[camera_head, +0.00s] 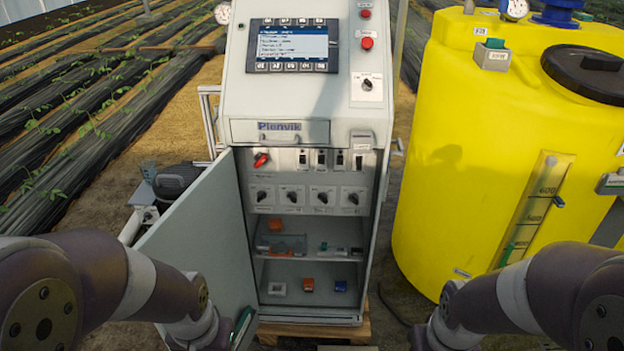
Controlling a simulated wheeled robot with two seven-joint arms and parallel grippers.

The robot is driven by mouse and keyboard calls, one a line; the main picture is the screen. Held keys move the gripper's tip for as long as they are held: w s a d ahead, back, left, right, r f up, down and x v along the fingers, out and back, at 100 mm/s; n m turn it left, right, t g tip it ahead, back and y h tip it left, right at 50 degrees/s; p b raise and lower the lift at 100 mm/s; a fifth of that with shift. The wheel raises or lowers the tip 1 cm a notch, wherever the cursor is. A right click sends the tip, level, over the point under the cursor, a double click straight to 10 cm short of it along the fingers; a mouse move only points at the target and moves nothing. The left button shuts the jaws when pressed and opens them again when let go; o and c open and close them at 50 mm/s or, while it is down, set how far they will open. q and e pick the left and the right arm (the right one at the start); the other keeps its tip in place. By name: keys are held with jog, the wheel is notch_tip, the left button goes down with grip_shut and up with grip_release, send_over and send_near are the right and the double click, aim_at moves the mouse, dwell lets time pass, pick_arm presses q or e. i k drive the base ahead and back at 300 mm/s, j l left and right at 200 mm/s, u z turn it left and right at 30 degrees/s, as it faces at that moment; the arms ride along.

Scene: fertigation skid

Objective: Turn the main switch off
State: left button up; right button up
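The main switch appears to be the red rotary handle (261,160) at the upper left of the panel inside the open control cabinet (236,80). Its handle sits tilted, and its position marks are too small to read. The grey cabinet door (200,235) stands open, swung out to the left and towards me. My arms come in from the lower left and lower right. Their wrists reach the bottom edge on either side of the cabinet, well below the red handle. Neither gripper's fingers can be made out in the picture.
Several black rotary knobs (291,196) and small breakers (321,158) share the panel. Shelves below hold small parts, including an orange block (275,225). A red button (367,43) is on the upper front. A yellow tank (470,140) stands close on the right.

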aim_at(260, 158)
jog(key=i+j+z, duration=0.15)
jog(key=j, duration=0.2)
jog(key=i+j+z, duration=0.1)
jog(key=i+j, duration=0.15)
jog(key=j, duration=0.15)
jog(key=i+j+z, duration=0.15)
jog(key=j, duration=0.25)
